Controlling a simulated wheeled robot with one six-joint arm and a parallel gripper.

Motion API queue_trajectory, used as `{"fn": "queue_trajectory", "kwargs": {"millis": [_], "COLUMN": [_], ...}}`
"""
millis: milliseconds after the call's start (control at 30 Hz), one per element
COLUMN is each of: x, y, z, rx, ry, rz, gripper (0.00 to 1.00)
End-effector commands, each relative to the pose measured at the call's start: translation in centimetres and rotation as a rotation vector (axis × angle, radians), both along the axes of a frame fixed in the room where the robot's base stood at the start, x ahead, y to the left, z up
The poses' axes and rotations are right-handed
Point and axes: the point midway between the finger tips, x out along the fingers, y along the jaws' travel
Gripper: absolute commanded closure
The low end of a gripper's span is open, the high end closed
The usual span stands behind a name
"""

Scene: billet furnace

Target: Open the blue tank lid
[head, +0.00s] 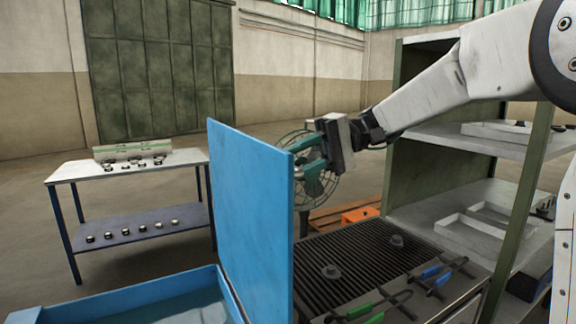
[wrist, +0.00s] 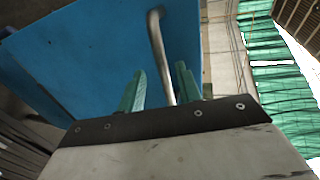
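The blue tank lid (head: 250,215) stands about upright, raised at the right end of the blue tank (head: 150,289). The tank is open on top and grey-blue liquid shows inside. In the wrist view the lid (wrist: 85,60) fills the upper left, with a bent metal handle (wrist: 158,45) on its face. My gripper (head: 309,158) is on the lid's right side, near its upper right edge. Its green fingers (wrist: 160,82) are apart, and the handle bar runs between them, closer to the right finger. Firm contact with the bar is not visible. The handle is hidden in the head view.
A dark ribbed grate (head: 350,262) lies right of the lid, with green- and blue-handled tongs (head: 375,306) in front. A grey shelf rack (head: 465,140) stands at right under my arm. A fan (head: 300,180) is behind my gripper. A table (head: 130,170) stands at left.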

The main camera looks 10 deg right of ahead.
Motion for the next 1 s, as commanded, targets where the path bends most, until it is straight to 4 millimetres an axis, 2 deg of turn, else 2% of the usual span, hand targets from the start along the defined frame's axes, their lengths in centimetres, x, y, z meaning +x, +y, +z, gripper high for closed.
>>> {"fn": "queue_trajectory", "kwargs": {"millis": [100, 300, 700, 767, 867, 967, 1000], "x": [0.7, 1.4, 1.5, 1.8, 1.6, -0.8, -2.2], "y": [-2.0, -3.8, -4.0, -4.1, -4.5, -5.2, -5.6], "z": [0.6, 1.1, 1.1, 0.3, -2.7, -6.1, -7.3], "rx": [0.000, 0.000, -0.008, -0.050, -0.149, -0.324, -0.401], "ry": [-0.001, 0.000, 0.011, 0.034, 0.096, 0.153, 0.165], "rz": [-0.003, -0.001, -0.011, -0.036, -0.073, -0.123, -0.143], "gripper": [0.66, 0.66, 0.66, 0.66, 0.66, 0.66, 0.66]}}
